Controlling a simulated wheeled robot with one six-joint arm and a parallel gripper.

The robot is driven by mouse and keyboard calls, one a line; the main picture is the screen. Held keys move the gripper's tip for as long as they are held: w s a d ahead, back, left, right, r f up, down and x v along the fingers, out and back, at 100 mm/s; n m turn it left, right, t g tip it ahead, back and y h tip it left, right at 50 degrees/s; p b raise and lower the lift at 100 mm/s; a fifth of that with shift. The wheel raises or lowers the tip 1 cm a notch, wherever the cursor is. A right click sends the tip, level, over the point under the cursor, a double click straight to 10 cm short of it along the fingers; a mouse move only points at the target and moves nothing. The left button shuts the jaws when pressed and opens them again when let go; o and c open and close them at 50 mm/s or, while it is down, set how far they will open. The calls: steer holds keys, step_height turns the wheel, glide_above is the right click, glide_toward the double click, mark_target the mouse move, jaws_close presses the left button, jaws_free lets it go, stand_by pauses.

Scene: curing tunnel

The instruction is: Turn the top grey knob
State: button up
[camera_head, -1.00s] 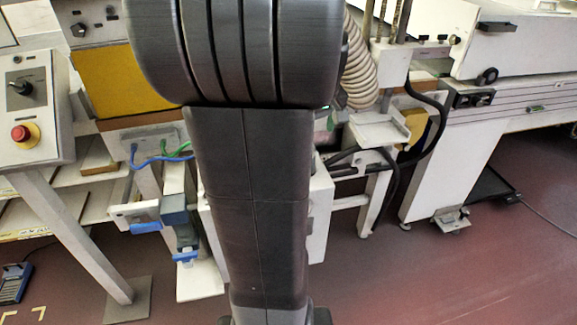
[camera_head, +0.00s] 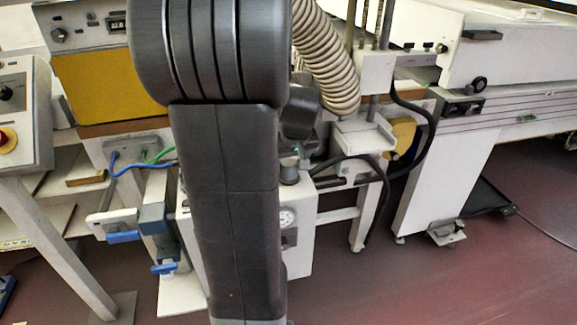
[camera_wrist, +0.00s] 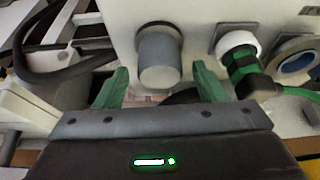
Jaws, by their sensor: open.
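A grey cylindrical knob (camera_wrist: 160,62) sticks out of a white panel in the wrist view. My gripper (camera_wrist: 160,70) is open, with one green finger on each side of the knob's outer end. The wrist view does not show whether either finger touches it. In the head view a grey knob (camera_head: 289,173) stands on top of a white box (camera_head: 303,255), just right of my arm. My arm hides much of that box, and my gripper's fingers are hard to make out there.
In the wrist view, a green connector with a white collar (camera_wrist: 238,50) and a blue-lined ring (camera_wrist: 296,62) sit right of the knob. A black hose (camera_wrist: 70,75) curves at left. The head view shows a ribbed hose (camera_head: 330,70) above and blue-handled clamps (camera_head: 125,237) left.

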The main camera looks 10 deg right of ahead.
steer(key=shift+x, duration=0.9)
steer(key=shift+c, duration=0.2)
steer(key=c, duration=0.9)
steer(key=shift+m, duration=0.3)
